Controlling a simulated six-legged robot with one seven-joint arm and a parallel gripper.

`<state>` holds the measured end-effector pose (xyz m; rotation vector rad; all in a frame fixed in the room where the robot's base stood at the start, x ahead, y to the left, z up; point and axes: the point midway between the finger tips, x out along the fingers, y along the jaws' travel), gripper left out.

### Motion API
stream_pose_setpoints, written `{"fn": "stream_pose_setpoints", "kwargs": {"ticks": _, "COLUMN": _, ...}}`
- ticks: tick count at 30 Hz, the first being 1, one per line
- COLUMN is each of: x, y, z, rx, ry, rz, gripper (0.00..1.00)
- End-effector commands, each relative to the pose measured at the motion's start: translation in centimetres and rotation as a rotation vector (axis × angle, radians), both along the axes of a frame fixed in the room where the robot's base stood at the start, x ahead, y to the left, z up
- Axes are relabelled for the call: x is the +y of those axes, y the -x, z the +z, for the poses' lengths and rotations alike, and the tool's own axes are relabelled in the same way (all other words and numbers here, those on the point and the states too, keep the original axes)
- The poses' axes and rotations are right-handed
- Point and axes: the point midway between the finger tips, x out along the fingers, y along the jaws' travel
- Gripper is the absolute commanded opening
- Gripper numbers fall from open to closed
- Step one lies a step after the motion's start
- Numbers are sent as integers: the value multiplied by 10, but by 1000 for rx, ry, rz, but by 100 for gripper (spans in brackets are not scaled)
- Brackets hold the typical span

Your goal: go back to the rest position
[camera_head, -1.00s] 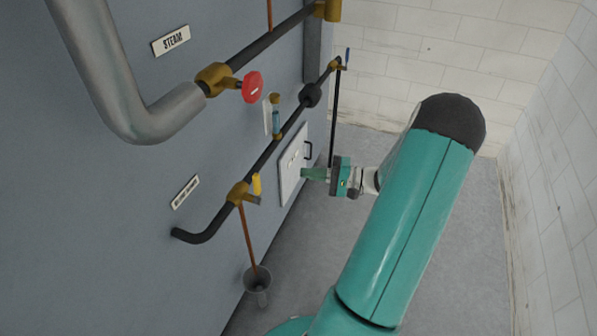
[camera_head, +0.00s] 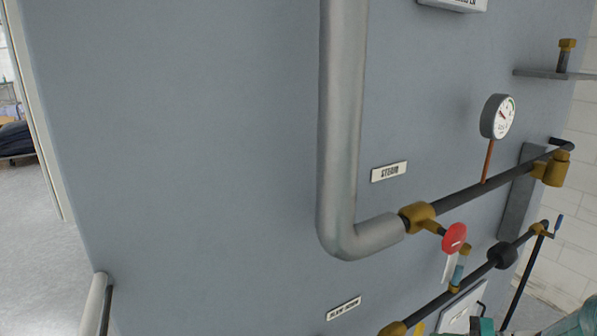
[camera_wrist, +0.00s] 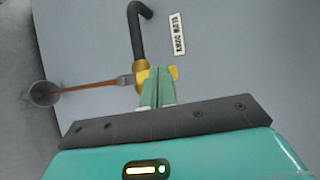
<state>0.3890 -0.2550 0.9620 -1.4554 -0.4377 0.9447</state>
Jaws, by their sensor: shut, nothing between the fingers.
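My gripper (camera_wrist: 157,88) shows in the wrist view, its two green fingers together and empty. Its fingertips point toward the yellow-handled brass valve (camera_wrist: 142,76) on the lower pipe; I cannot tell the gap between them. In the head view only small teal parts of my arm show at the bottom right edge, and the fingers there are not clear.
The grey wall panel (camera_head: 220,130) carries a thick grey pipe (camera_head: 340,120), a red-handled valve (camera_head: 453,238) and a round gauge (camera_head: 497,117). A grey funnel cup (camera_wrist: 43,93) sits below the copper tube. Open floor (camera_head: 40,260) lies at the left.

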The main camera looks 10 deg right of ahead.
Motion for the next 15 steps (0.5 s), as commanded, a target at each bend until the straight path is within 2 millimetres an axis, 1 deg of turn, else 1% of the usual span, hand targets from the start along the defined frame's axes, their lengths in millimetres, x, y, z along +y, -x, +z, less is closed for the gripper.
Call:
{"fn": "stream_pose_setpoints", "kwargs": {"ticks": 1, "x": 22, "y": -4, "z": 8, "rx": 42, "ry": 53, "rz": 59, "gripper": 0}}
{"fn": "stream_pose_setpoints", "kwargs": {"ticks": 3, "x": 47, "y": -4, "z": 16, "rx": 102, "ry": 121, "rz": 127, "gripper": 0}}
{"fn": "stream_pose_setpoints", "kwargs": {"ticks": 5, "x": 68, "y": -3, "z": 22, "rx": 148, "ry": 187, "rz": 182, "gripper": 0}}
{"fn": "stream_pose_setpoints", "kwargs": {"ticks": 6, "x": 82, "y": -2, "z": 27, "rx": 178, "ry": 235, "rz": 219, "gripper": 0}}
{"fn": "stream_pose_setpoints", "kwargs": {"ticks": 9, "x": 115, "y": 4, "z": 38, "rx": 242, "ry": 364, "rz": 297, "gripper": 0}}
{"fn": "stream_pose_setpoints", "kwargs": {"ticks": 12, "x": 144, "y": 14, "z": 49, "rx": 287, "ry": 499, "rz": 359, "gripper": 0}}
{"fn": "stream_pose_setpoints", "kwargs": {"ticks": 15, "x": 168, "y": 25, "z": 61, "rx": 311, "ry": 637, "rz": 402, "gripper": 0}}
